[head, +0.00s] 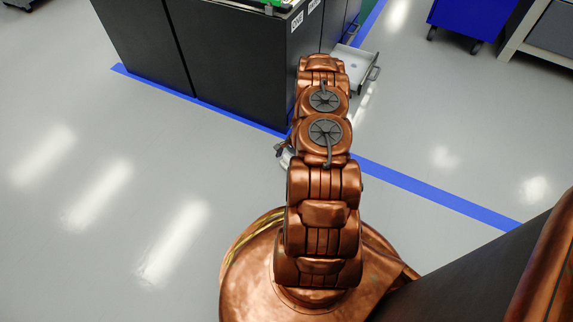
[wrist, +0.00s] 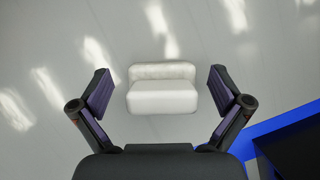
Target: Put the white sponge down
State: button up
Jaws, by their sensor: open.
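The white sponge (wrist: 162,97) is a pale two-part block in the middle of the wrist view, with grey floor behind it. My gripper (wrist: 160,76) is open, one finger on each side of the sponge. A visible gap lies between each finger and the sponge, so neither touches it. I cannot tell how far the sponge is from the floor. In the head view my arm hides most of the gripper; only a small part shows left of the arm, low beside the cabinet corner, and the sponge is not clearly visible there.
A dark cabinet row (head: 235,60) stands at the upper left, with a green item (head: 262,3) on top. A pale open drawer (head: 352,72) juts out right of my arm. Blue floor tape (head: 440,195) crosses the floor. A blue cart (head: 470,18) stands farther back. Floor at left is clear.

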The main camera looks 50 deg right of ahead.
jog(key=p+v, duration=0.3)
jog(key=v, duration=0.8)
jog(key=w+a+r+n, duration=0.45)
jog(key=a+r, duration=0.45)
jog(key=r, duration=0.5)
jog(key=s+a+r+n+g, duration=0.2)
jog(key=a+r+n, duration=0.3)
jog(key=a+r, duration=0.95)
jog(key=s+a+r+n+g+h, duration=0.1)
jog(key=s+a+r+n+h, duration=0.3)
jog(key=s+a+r, duration=0.6)
jog(key=s+a+r+n, duration=0.1)
jog(key=s+r+n, duration=0.1)
jog(key=s, duration=0.6)
jog(key=s+a+r+n, duration=0.1)
jog(key=s+n, duration=0.3)
jog(key=s, duration=0.4)
jog(key=shift+a+r+g+h, duration=0.3)
jog(key=shift+a+r+g, duration=0.1)
jog(key=shift+r, duration=0.35)
